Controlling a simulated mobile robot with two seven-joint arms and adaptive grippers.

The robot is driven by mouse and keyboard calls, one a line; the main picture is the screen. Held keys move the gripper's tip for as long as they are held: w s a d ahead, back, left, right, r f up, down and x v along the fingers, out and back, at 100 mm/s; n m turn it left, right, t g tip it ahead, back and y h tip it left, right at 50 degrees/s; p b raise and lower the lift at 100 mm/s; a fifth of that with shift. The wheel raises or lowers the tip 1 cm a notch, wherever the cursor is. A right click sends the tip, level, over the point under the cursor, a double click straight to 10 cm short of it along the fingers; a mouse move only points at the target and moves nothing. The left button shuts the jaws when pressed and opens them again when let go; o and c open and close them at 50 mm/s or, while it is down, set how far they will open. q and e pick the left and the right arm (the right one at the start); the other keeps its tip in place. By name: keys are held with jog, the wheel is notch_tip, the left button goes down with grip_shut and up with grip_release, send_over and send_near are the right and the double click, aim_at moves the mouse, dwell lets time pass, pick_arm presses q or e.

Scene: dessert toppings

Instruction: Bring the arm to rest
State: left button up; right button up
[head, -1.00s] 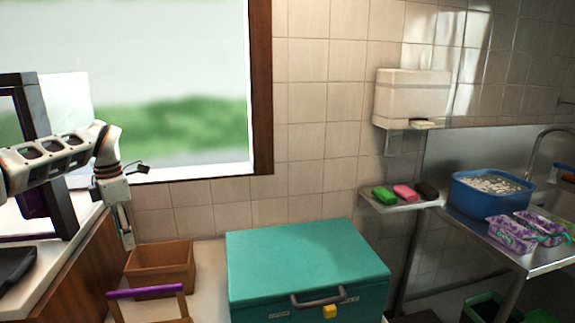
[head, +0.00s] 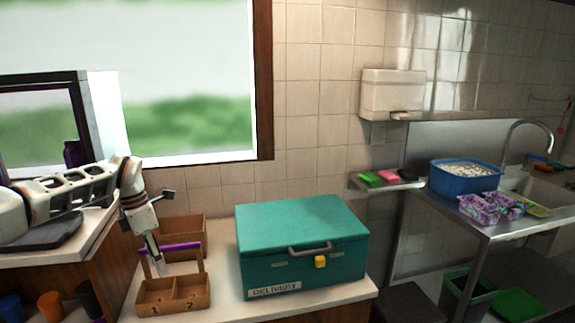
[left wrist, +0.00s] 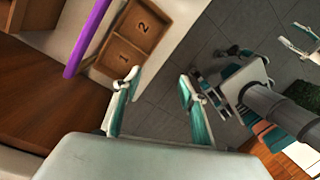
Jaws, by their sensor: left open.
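My left arm (head: 75,192) reaches in from the left in the head view. My left gripper (head: 162,262) points down and appears in front of the purple handle of a wooden caddy, over its compartments marked 1 and 2. In the left wrist view the fingers of my left gripper (left wrist: 158,88) are spread apart with nothing between them. The wooden caddy (head: 172,308) stands on the counter; its numbered compartments also show in the left wrist view (left wrist: 124,52). A pale shape at that view's right edge may be my right gripper (left wrist: 298,42); its jaws are unclear.
A teal delivery box (head: 300,228) stands shut right of the caddy. Several cups (head: 48,306) are at lower left. A blue basin (head: 464,178) and purple patterned packs (head: 485,210) are by the sink.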

pick_arm(q)
jog(key=s+d+f+g+h, duration=0.1)
jog(key=s+d+f+h, duration=0.2)
jog(key=d, duration=0.5)
jog(key=s+d+f+h, duration=0.1)
jog(key=s+d+f, duration=0.2)
jog(key=d+f, duration=0.4)
jog(key=s+d+f+g+h, duration=0.1)
jog(key=s+d+f+h, duration=0.15)
jog(key=d, duration=0.65)
jog(key=s+d+r+n+t+h, duration=0.15)
jog(key=s+d+n+h, duration=0.35)
jog(key=d, duration=0.5)
jog(key=s+d+r+n+t+h, duration=0.1)
jog(key=s+d+n+t+h, duration=0.3)
jog(key=d, duration=0.5)
jog(key=s+a+f+n+t+y, duration=0.1)
jog(key=a+f+n+t+y, duration=0.45)
jog(key=n, duration=0.65)
jog(key=s+a+f+n+t+y, duration=0.1)
jog(key=a+f+n+t+y, duration=0.15)
jog(key=a+n+t, duration=0.6)
jog(key=s+a+f+n+g+y, duration=0.6)
jog(key=s+a+f+n, duration=0.5)
jog(key=a, duration=0.4)
jog(key=s+n, duration=0.1)
jog(key=s, duration=0.1)
jog(key=shift+s+f, duration=0.3)
pick_arm(e)
jog(key=shift+w, duration=0.4)
